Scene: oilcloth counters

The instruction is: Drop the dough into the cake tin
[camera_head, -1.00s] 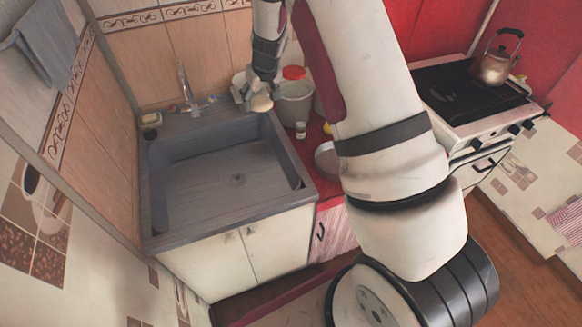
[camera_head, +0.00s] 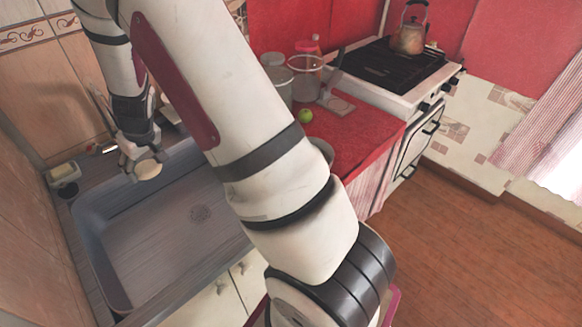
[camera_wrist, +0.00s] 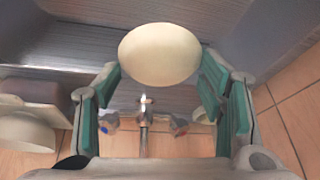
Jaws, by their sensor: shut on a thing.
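My gripper (camera_head: 141,157) is shut on the dough (camera_head: 147,170), a pale, smooth, rounded lump, and holds it above the back part of the sink. In the wrist view the dough (camera_wrist: 160,54) sits between the green-padded fingertips of my gripper (camera_wrist: 161,76), with the sink behind it. A round grey metal rim (camera_head: 324,150), which looks like the cake tin, shows at the edge of the red counter. My arm hides most of it, so I cannot see its inside.
The grey sink (camera_head: 165,232) lies below my gripper, with the tap (camera_head: 105,149) close by. On the red counter (camera_head: 350,140) are a green apple (camera_head: 305,116), a clear container (camera_head: 305,80) and a bucket (camera_head: 279,88). The stove (camera_head: 385,68) bears a kettle (camera_head: 409,35).

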